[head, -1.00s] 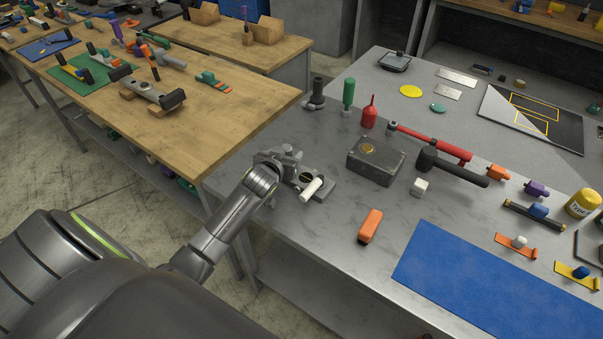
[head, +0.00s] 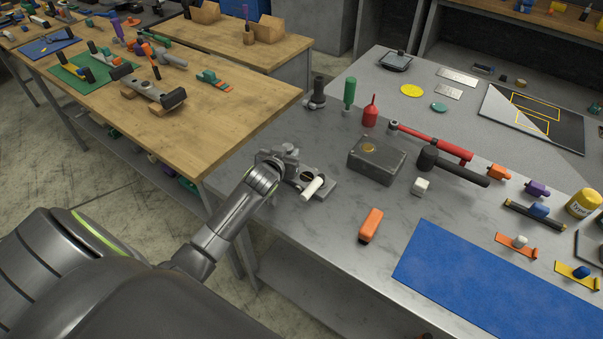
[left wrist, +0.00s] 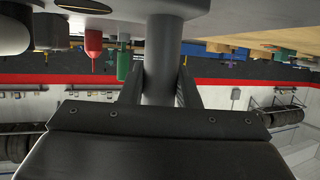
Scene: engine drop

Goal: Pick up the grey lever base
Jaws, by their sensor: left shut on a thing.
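The grey lever base (head: 325,187) is at the left edge of the grey workbench in the head view, with a white rod-shaped part (head: 312,188) on it. My left gripper (head: 290,157) reaches it from the left and is shut on its grey upright post. In the left wrist view the grey post (left wrist: 162,50) stands between the two dark fingers of my left gripper (left wrist: 160,88). The head view does not clearly show whether the base touches the bench, and my gripper hides part of it. My right gripper is not in view.
A dark grey box (head: 376,160) stands right of the base. An orange block (head: 371,225) lies in front of it. A black upright part (head: 317,93), a green-handled tool (head: 349,92) and a red bottle (head: 370,112) stand behind. A blue mat (head: 490,280) lies at front right.

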